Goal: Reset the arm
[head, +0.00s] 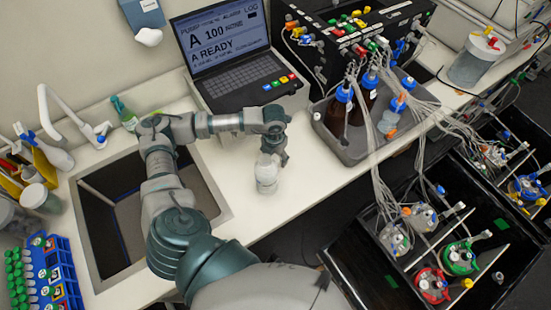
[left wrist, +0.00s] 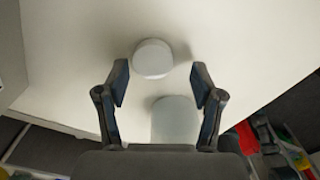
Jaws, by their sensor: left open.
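My left arm (head: 168,205) comes in over the sink and bends across to the counter. My left gripper (head: 276,150) hangs over the white counter in front of the laptop; it also shows in the left wrist view (left wrist: 160,80). Its two dark fingers are open and apart. A pale, translucent bottle (head: 266,175) stands upright on the counter at the gripper. In the left wrist view a round white lid-like piece (left wrist: 153,58) and a pale shape (left wrist: 174,122) show between and below the fingers; I cannot tell whether either touches them. My right gripper is not in view.
The sink (head: 107,240) lies under the arm. A laptop (head: 232,60) stands behind the gripper. A grey tray (head: 350,150) with brown bottles and tubing is to the right. A blue tube rack (head: 60,275) is at lower left. Bare counter (head: 300,195) lies right of the bottle.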

